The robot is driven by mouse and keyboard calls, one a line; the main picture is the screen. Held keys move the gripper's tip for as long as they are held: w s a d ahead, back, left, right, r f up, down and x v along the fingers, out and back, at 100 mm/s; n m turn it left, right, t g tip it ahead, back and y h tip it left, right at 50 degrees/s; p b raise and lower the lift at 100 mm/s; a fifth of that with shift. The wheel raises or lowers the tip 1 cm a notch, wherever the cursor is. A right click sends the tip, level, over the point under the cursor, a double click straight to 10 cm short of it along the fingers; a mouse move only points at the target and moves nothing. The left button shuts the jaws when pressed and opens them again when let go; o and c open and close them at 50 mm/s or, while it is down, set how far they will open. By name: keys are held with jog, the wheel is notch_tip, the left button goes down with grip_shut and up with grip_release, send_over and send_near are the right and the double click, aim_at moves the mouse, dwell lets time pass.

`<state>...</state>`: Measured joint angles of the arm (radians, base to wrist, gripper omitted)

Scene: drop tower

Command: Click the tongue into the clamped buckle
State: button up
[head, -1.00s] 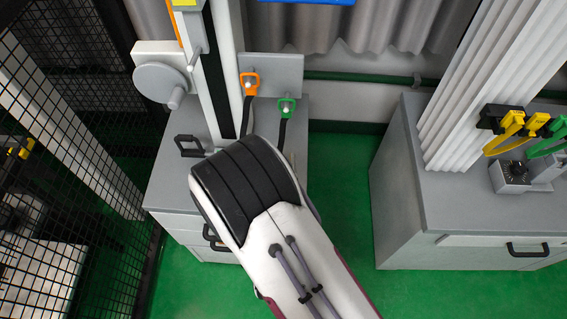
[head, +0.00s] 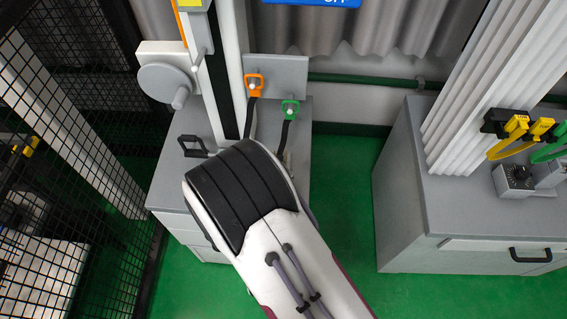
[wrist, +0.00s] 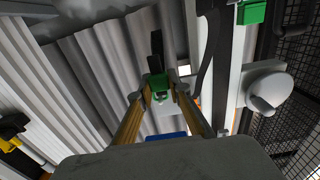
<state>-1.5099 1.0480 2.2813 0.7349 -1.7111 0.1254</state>
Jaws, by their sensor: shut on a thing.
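A green tongue (head: 291,107) on a black strap hangs at a peg on a grey plate in the head view. An orange one (head: 253,84) on its own strap hangs to its left. In the wrist view, my gripper (wrist: 160,87) has its two fingers on either side of the green tongue (wrist: 158,82) and is shut on it. The black strap runs from it toward the top of the picture. In the head view my arm hides my gripper. A green block (wrist: 251,12) at the wrist view's top edge may be the buckle; I cannot tell.
The tower column (head: 219,75) with a grey round knob (head: 166,83) stands left of the plate (head: 290,72). Black mesh (head: 60,150) is at far left. A grey cabinet (head: 400,190) with yellow and green straps stands at right. Green floor between is clear.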

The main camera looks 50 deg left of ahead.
jog(key=shift+s+a+r, duration=0.7)
jog(key=shift+s+a, duration=1.05)
jog(key=shift+a, duration=1.7)
jog(key=shift+s+a+r, duration=0.7)
jog(key=shift+s+a, duration=1.05)
jog(key=shift+a, duration=1.7)
jog(key=shift+f, duration=2.55)
jog(key=shift+f, duration=0.3)
jog(key=o, duration=0.8)
jog(key=shift+s, duration=0.15)
jog(key=v, duration=1.1)
jog(key=shift+s+d, duration=0.2)
jog(key=shift+d, duration=0.1)
